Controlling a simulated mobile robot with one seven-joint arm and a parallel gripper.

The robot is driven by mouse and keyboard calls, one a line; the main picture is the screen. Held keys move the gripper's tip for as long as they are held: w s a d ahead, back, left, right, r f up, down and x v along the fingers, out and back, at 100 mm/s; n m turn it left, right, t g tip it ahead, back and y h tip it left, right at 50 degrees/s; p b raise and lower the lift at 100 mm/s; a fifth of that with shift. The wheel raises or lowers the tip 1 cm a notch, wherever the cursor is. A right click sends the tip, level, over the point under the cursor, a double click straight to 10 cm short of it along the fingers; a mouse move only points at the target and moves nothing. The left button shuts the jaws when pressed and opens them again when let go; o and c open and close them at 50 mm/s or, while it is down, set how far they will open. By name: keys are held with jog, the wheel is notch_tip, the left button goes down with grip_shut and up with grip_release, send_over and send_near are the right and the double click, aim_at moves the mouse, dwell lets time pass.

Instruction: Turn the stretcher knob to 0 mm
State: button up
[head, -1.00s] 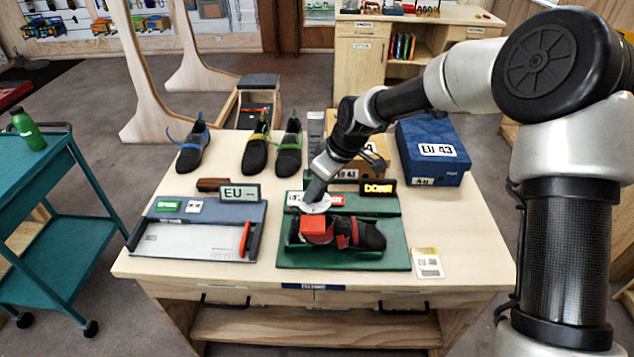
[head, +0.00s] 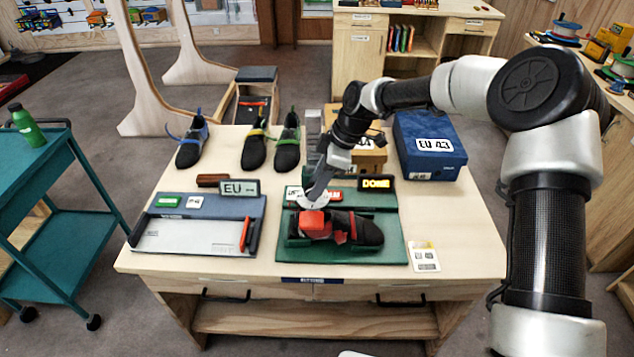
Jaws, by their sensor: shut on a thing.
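The shoe stretcher stands on a green base (head: 391,256) on the wooden table. A black shoe (head: 366,232) with red parts lies on it, with a red block (head: 313,222) at its left end. A pale round disc (head: 307,200), seemingly the stretcher knob, shows just behind the red block. My gripper (head: 313,190) points down at this disc and is shut on it, as far as I can see. The fingertips are small and partly hidden, and the knob's mm reading cannot be made out. A lit sign (head: 376,183), seemingly reading DONE, stands behind the base.
A foot-measuring tray (head: 190,236) and an EU display (head: 238,189) are at left. Several shoes (head: 254,150) stand at the back. A blue EU 43 box (head: 428,160) and an orange box (head: 370,157) are behind my gripper. A card (head: 424,258) lies at right.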

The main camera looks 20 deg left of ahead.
jog(key=shift+f, duration=0.1)
jog(key=o, duration=1.1)
jog(key=shift+c, duration=0.2)
jog(key=shift+w+d+r, duration=0.15)
jog(key=shift+d+r, duration=0.05)
jog(key=shift+r, duration=0.35)
jog(key=v, duration=1.6)
jog(key=shift+r, duration=0.15)
jog(key=shift+d, duration=0.1)
jog(key=shift+c, duration=0.3)
